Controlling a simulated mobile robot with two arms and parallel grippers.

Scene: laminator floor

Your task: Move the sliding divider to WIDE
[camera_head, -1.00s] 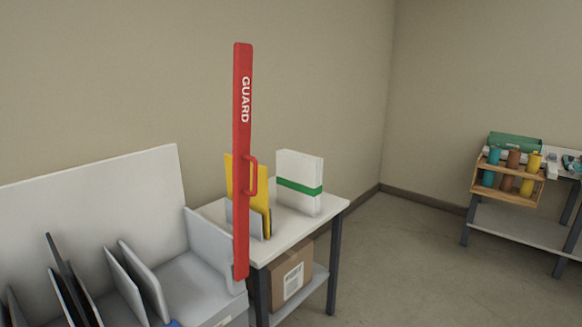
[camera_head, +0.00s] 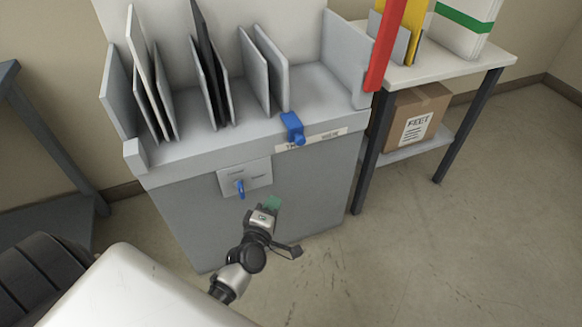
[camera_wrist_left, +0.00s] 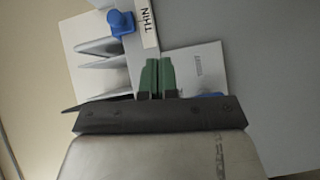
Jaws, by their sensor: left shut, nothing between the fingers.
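The sliding divider's blue knob (camera_head: 292,128) sits on the machine's front ledge, at the THIN end of a white label (camera_head: 325,138). A light grey upright panel (camera_head: 270,68) stands behind it; I cannot tell whether they are joined. In the left wrist view the knob (camera_wrist_left: 121,23) is beside the word THIN, up and left of the fingers. My left gripper (camera_head: 272,203) has green fingertips, together and empty, in front of the machine, below and apart from the knob. They also show in the left wrist view (camera_wrist_left: 156,75). My right gripper is out of view.
A blue lever (camera_head: 240,188) on a pale plate (camera_head: 262,172) is on the machine's front face, near my gripper. Several upright panels (camera_head: 205,65) stand in the grey tray. A red guard bar (camera_head: 384,45) and a side table (camera_head: 450,70) are at right. The floor at right is clear.

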